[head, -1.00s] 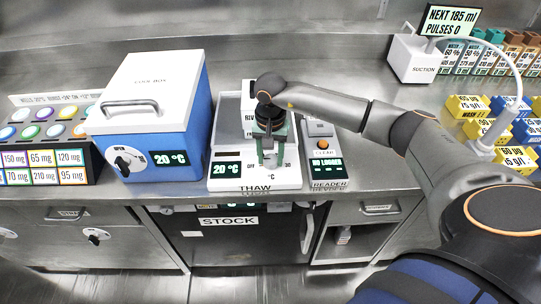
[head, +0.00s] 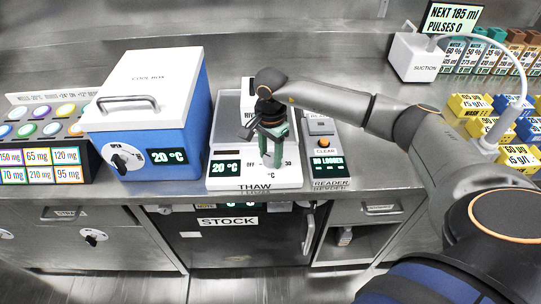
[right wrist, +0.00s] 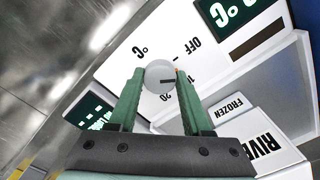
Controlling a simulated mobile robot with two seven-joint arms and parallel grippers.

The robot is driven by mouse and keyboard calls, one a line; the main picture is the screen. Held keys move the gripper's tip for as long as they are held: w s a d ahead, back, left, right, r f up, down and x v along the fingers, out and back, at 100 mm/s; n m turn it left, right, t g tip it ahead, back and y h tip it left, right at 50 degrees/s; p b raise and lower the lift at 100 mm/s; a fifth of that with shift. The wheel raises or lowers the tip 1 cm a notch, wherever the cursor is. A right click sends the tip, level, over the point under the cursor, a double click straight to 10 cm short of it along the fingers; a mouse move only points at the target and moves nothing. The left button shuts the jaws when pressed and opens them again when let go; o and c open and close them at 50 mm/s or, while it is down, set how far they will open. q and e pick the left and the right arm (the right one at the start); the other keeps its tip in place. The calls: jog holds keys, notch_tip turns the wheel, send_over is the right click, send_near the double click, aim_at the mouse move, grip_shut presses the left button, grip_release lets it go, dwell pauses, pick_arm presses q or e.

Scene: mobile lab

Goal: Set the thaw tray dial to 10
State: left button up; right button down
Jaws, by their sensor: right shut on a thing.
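The white thaw tray (head: 222,184) stands on the steel counter, with a dark display (head: 226,167) on its front that is too small to read surely. Its round grey dial (right wrist: 160,77) shows in the right wrist view, with a dark pointer line directed toward the right of that picture. Printed marks OFF, 10 and 20 lie around the dial; the 10 is partly hidden by a finger. My right gripper (right wrist: 157,100) has its green fingers shut on the dial from both sides. It also shows in the head view (head: 272,160), pointing down. My left gripper is out of view.
A blue cool box (head: 150,90) with a 20 °C display stands close on the left. A reader (head: 325,165) showing NO LOGGER is close on the right. A suction unit (head: 412,58) and several yellow and blue boxes are farther right.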

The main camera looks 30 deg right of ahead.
aim_at(270, 157)
jog(key=m, duration=0.4)
jog(key=shift+m, duration=0.3)
jog(key=shift+b, duration=0.3)
jog(key=shift+c, duration=1.7)
grip_release()
notch_tip(270, 157, up, 13)
jog(key=shift+f, duration=0.2)
